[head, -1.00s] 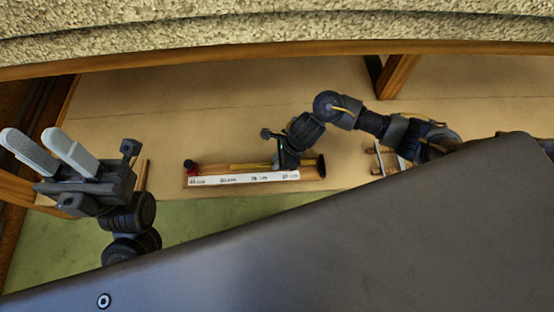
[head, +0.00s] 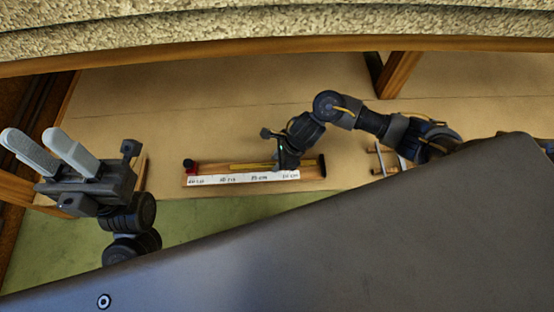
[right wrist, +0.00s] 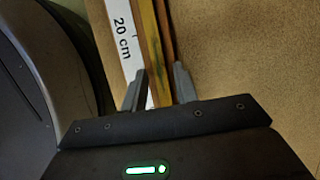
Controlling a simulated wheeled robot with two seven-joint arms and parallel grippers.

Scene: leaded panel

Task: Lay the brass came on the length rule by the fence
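The length rule (head: 230,180) lies on the bench, a wooden strip with a white scale along its near side. It also shows in the right wrist view (right wrist: 121,40), marked 20 cm. The thin yellow brass came (head: 248,165) lies lengthwise along the rule behind the scale; it also shows in the right wrist view (right wrist: 163,30). My right gripper (right wrist: 160,68) is low over the right part of the rule. Its fingers are apart, one on each side of the came, with space between. My left gripper (head: 30,132) is open and empty, at the far left, away from the rule.
A dark knob with a red part (head: 189,165) is at the rule's left end, and a dark end piece (head: 322,165) at its right. A small rack (head: 380,158) stands further right, partly behind my arm. The bench behind the rule is clear.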

